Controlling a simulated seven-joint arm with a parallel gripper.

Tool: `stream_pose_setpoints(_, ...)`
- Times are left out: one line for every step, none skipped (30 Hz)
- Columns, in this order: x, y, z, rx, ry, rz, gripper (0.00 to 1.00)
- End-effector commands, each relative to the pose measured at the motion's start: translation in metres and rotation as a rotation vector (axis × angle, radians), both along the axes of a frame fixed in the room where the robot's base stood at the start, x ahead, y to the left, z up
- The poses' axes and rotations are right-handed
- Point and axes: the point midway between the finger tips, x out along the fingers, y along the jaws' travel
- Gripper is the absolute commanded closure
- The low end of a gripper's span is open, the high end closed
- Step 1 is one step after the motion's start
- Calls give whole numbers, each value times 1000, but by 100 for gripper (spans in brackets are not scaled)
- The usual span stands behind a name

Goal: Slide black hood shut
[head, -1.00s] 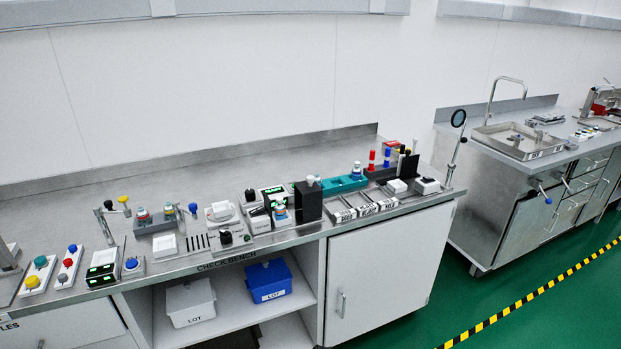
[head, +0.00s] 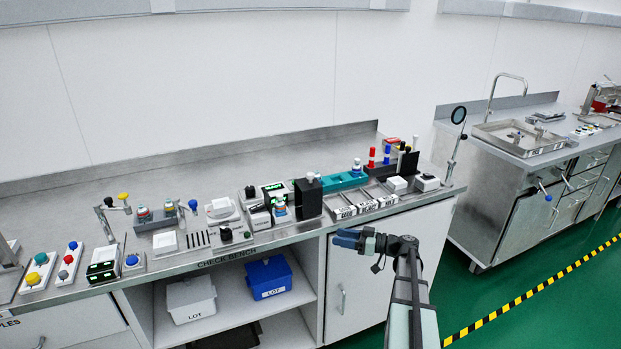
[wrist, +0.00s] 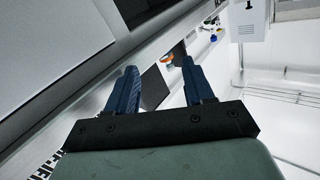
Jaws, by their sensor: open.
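The black hood (head: 308,199) is an upright dark box with a pale knob on top, near the front of the bench beside a small display unit. A small multi-coloured vial-like piece (head: 280,207) stands just left of it. My gripper (head: 346,238) is in front of the bench, to the right of and below the hood in the head view, apart from it. In the wrist view my gripper (wrist: 158,85) has its two blue fingers spread with nothing held. A dark panel (wrist: 154,88) beyond the fingers looks like the hood.
The steel bench (head: 120,215) holds several devices, with a teal block (head: 343,181) behind the hood and labelled trays (head: 365,205) to its right. A blue LOT bin (head: 268,278) sits on the shelf below. The bench's rear strip is mostly clear.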

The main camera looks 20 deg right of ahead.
Motion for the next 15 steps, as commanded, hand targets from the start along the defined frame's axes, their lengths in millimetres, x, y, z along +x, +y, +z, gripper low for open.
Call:
stream_pose_setpoints(4, -21, 23, -11, -73, -22, 48)
stream_pose_setpoints(5, -29, 36, -18, -114, -32, 48)
stream_pose_setpoints(7, -39, 52, -28, -159, -43, 48)
stream_pose_setpoints(8, -46, 64, -35, -188, -51, 48)
stream_pose_setpoints(11, -51, 75, -43, -210, -56, 48)
stream_pose_setpoints(15, -57, 90, -53, -233, -62, 48)
stream_pose_setpoints(19, -59, 99, -60, -242, -63, 48)
stream_pose_setpoints(23, -60, 108, -67, -247, -63, 48)
stream_pose_setpoints(28, -60, 118, -74, -246, -62, 48)
stream_pose_setpoints(33, -59, 125, -81, -242, -60, 48)
stream_pose_setpoints(37, -58, 131, -86, -236, -60, 48)
stream_pose_setpoints(43, -57, 139, -92, -227, -60, 48)
stream_pose_setpoints(46, -56, 144, -97, -221, -58, 48)
stream_pose_setpoints(49, -55, 148, -100, -214, -58, 48)
stream_pose_setpoints(53, -54, 153, -104, -206, -57, 48)
